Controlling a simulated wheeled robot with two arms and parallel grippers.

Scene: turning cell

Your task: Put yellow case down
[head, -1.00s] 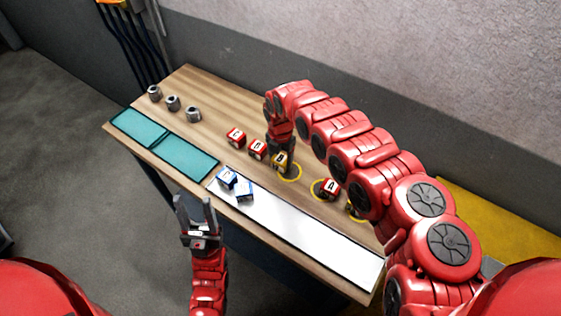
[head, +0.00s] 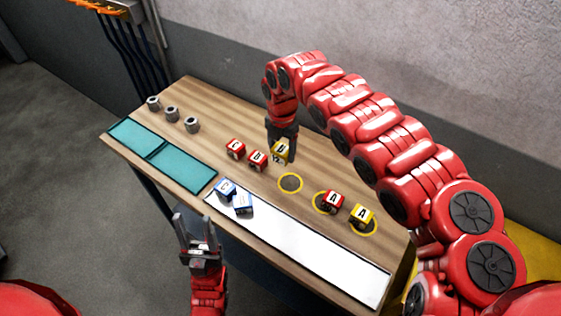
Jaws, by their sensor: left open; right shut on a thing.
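My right gripper (head: 282,138) is shut on a yellow case (head: 280,153) with a white lettered label. The case shows beyond an empty yellow ring (head: 290,183) on the wooden table; its exact height above the wood is hard to tell. Another yellow case (head: 361,214), marked A, stands at a yellow ring (head: 370,232) on the right. My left gripper (head: 198,240) is open and empty in front of the table's near edge.
Red cases stand left of the held case (head: 235,148) (head: 258,160) and at another ring (head: 332,201). Two blue-and-white cases (head: 225,189) (head: 243,203) sit at the left end of the white strip (head: 310,250). Teal mats (head: 183,169) and grey metal parts (head: 172,114) are at left.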

